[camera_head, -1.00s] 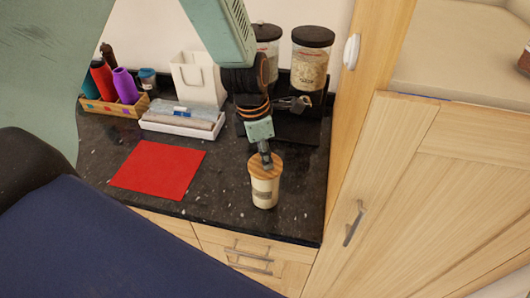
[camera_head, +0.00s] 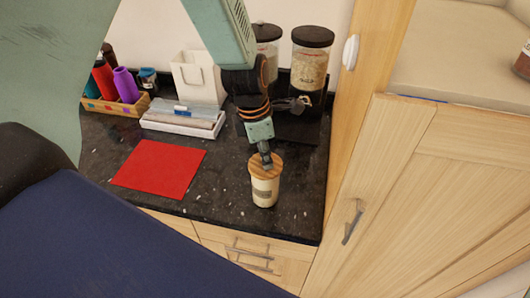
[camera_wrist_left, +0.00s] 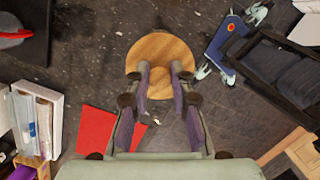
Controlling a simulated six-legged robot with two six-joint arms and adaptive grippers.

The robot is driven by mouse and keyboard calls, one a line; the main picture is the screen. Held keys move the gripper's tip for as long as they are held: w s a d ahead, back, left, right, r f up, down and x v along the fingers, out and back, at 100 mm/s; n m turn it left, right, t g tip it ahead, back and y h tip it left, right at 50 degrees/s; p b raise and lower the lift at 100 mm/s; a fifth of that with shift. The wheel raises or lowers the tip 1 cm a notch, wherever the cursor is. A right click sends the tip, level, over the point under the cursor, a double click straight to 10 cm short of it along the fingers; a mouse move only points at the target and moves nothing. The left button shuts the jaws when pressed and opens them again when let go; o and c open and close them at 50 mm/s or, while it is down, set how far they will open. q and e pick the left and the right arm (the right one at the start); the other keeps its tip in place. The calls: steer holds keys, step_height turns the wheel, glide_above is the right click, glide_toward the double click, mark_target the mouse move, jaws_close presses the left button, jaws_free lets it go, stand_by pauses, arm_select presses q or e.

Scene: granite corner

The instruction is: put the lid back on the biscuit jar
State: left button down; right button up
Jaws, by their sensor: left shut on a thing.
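The biscuit jar (camera_head: 264,191) is a cream cylinder with a label, upright near the front edge of the dark counter. Its round wooden lid (camera_head: 276,167) appears at the jar's mouth, roughly level; I cannot tell whether it is fully seated. My left gripper (camera_head: 266,162) comes down from above and is shut on the lid, at its middle. In the left wrist view the lid (camera_wrist_left: 160,46) lies between and beyond the fingertips (camera_wrist_left: 160,70), and the jar beneath is hidden. My right gripper is not in view.
A red mat (camera_head: 160,169) lies left of the jar. Behind are a white tray (camera_head: 184,121), a wooden box of bottles (camera_head: 117,106), a white holder (camera_head: 198,80) and dark-lidded glass jars (camera_head: 310,68). A wooden cabinet side (camera_head: 362,100) rises at the right.

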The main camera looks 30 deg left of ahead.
arm_select(q)
steer(key=c, duration=1.1)
jaws_free()
steer(key=shift+o, duration=0.5)
steer(key=o, duration=0.4)
steer(key=shift+r, duration=3.5)
steer(key=shift+c, duration=0.5)
jaws_close()
